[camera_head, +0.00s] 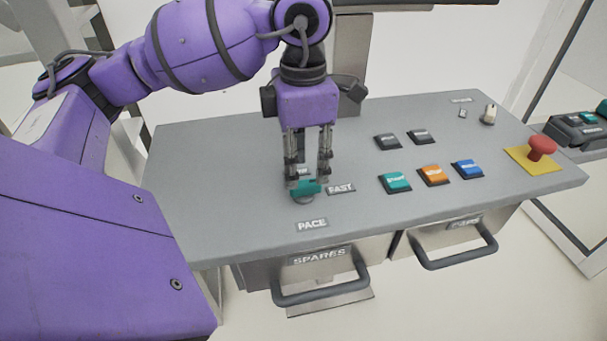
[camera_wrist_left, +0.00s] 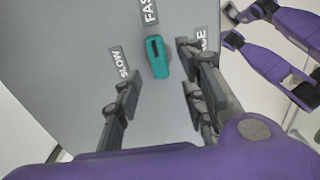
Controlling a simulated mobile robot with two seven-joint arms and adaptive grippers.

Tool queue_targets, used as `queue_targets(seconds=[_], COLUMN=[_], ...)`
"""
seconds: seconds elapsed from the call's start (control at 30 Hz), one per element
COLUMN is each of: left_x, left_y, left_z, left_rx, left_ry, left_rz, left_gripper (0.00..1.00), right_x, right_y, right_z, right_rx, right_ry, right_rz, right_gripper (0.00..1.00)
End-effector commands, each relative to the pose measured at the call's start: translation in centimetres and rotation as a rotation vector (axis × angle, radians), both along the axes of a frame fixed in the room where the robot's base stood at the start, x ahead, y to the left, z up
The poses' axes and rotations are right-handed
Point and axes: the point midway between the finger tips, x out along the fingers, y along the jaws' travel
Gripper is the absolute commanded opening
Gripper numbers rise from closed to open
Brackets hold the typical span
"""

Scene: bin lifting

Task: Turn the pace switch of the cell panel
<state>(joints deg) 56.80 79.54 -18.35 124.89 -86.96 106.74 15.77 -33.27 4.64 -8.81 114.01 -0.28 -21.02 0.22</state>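My left gripper (camera_head: 307,178) points down over the knob, fingers apart on either side. In the left wrist view the left gripper (camera_wrist_left: 160,95) is open. Contact cannot be told. My right gripper is not seen.
Teal (camera_head: 395,182), orange (camera_head: 433,175) and blue (camera_head: 467,168) buttons lie to the right. A red mushroom button (camera_head: 541,146) stands on a yellow plate at the right end. Drawer handles (camera_head: 322,294) stick out below the front edge. The panel's left part is bare.

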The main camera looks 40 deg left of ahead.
Motion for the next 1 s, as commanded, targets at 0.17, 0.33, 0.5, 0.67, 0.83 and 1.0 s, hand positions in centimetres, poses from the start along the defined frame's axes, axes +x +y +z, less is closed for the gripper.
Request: queue_targets(seconds=[0.17,0.33,0.5,0.67,0.83,1.0], left_x=[-0.1,-0.1,0.0,0.0,0.0,0.0], left_y=[-0.1,-0.1,-0.1,-0.1,-0.1,-0.1], left_z=[-2.9,-4.3,-4.6,-4.5,-4.5,-4.5], left_rx=[-0.002,-0.002,-0.002,-0.002,-0.003,-0.003], left_ry=[0.003,0.001,-0.001,-0.001,0.000,0.000], left_rz=[0.000,0.000,-0.001,-0.001,-0.001,-0.001], left_gripper=[0.38,0.38,0.38,0.34,0.11,0.00], right_x=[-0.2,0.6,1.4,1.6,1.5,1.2], right_y=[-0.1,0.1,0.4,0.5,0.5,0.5], right_z=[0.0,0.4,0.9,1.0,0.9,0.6], right_rx=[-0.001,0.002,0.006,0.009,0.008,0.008], right_ry=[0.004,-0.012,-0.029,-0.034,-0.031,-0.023], right_rz=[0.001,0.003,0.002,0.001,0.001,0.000], right_gripper=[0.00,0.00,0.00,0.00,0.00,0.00])
